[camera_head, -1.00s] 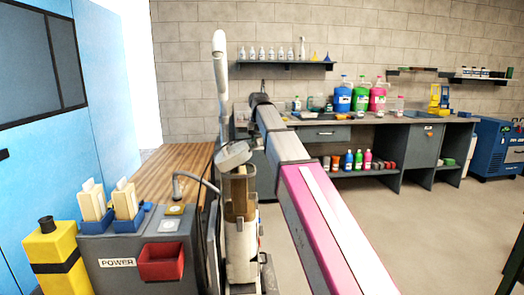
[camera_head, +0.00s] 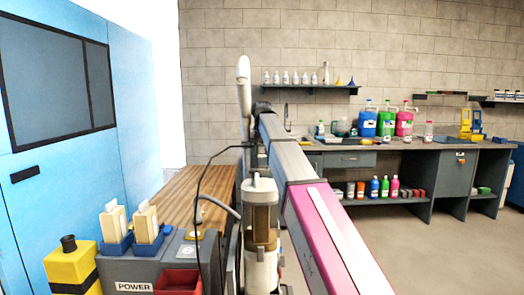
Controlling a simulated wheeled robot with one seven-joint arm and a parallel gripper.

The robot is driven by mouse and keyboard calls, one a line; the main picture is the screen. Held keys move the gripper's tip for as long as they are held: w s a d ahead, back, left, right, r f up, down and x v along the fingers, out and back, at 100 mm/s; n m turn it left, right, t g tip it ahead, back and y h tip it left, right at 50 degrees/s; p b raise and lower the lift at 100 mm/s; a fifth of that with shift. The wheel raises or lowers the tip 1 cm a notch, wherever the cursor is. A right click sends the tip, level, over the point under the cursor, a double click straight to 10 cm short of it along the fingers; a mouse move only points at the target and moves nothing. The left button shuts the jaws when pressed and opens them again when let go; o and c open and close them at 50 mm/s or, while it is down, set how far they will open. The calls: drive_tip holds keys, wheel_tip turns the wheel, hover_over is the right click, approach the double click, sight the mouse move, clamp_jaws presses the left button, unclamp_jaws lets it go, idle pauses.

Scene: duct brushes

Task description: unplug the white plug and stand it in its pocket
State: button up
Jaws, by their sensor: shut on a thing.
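My arm (camera_head: 330,235) reaches forward from the lower right, past the upright vacuum-like machine. My gripper's fingers do not show; the far end of the arm is hidden or too small to make out. I cannot make out the white plug. A black cord (camera_head: 202,178) rises from beside the grey POWER box (camera_head: 133,273) and runs up to the right, out of sight near my arm. Two blue holders (camera_head: 117,245) on the box each carry an upright cream block (camera_head: 114,222). An open red bin (camera_head: 178,283) is on the front of the box. I cannot tell which is the plug's pocket.
The upright machine (camera_head: 262,215), with a tall white handle (camera_head: 243,75), stands close beside my arm. A yellow canister (camera_head: 70,268) is left of the box. A wooden bench top (camera_head: 195,190) lies behind. A workbench (camera_head: 350,160) lines the back wall; the floor at right is clear.

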drive_tip(key=shift+f, duration=2.75)
drive_tip(key=shift+s+a+f, duration=0.1)
drive_tip(key=shift+f, duration=0.05)
